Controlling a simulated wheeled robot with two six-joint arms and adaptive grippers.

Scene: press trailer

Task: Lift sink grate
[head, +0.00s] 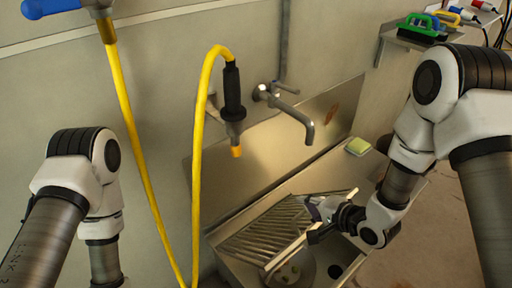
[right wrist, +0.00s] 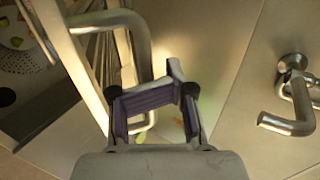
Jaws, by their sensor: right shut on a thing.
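The sink grate (head: 262,236), a rack of parallel metal bars, lies over the left part of the steel sink (head: 232,268). It looks tilted, with its right edge above the basin. In the right wrist view the grate's bars and frame (right wrist: 72,58) are at upper left, with a curved metal handle (right wrist: 143,45) along the edge. My right gripper (head: 316,209) is at the grate's right edge. In the right wrist view its purple-padded fingers (right wrist: 152,106) are shut around the handle's lower end. My left arm shows at left in the head view; its gripper is out of frame.
A wall faucet (head: 296,112) and a hanging sprayer (head: 233,98) with a yellow hose (head: 197,150) are behind the sink. A sponge (head: 358,146) lies on the back ledge. A shelf with brushes (head: 420,28) is at upper right. The basin drain (right wrist: 22,45) shows below the grate.

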